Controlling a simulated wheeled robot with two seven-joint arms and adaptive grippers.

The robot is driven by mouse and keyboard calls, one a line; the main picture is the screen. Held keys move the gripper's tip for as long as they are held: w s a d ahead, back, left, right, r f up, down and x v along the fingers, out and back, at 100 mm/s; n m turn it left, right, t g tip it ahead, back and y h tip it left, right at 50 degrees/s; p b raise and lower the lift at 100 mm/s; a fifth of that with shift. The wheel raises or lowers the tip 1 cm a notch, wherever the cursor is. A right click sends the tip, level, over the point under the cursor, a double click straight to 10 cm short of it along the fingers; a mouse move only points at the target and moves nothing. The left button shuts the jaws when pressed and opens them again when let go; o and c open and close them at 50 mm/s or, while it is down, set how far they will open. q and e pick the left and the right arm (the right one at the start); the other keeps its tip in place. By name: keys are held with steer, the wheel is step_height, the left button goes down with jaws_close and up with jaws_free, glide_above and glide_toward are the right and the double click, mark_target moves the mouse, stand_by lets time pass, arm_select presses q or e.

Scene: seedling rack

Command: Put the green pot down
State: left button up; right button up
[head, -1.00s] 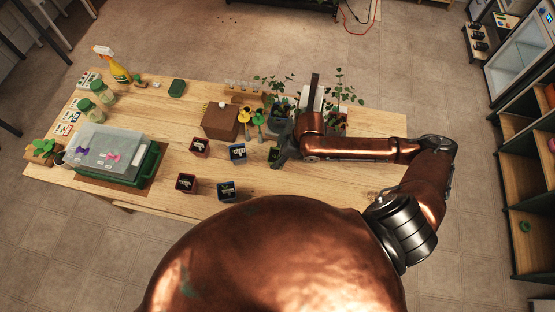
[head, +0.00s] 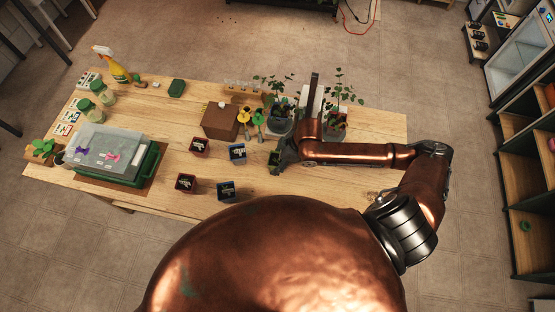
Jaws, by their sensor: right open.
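The green pot (head: 273,160) is small and dark and stands near the middle of the wooden table (head: 245,186), right of the blue pot (head: 237,152). It appears upright and at the table top, partly hidden by my right gripper (head: 279,158). That gripper is open, with its fingers at the right side of the green pot; whether they touch it I cannot tell. My left gripper is out of view.
Two red pots (head: 200,147) (head: 186,182) and another blue pot (head: 227,190) stand to the left. A brown box (head: 221,120) and leafy plants (head: 337,112) stand behind. A covered green tray (head: 150,164) is at the far left. The table right of my forearm is clear.

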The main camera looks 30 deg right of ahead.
steer(key=p+v, duration=0.1)
steer(key=v, duration=1.1)
steer(key=shift+r, duration=0.1)
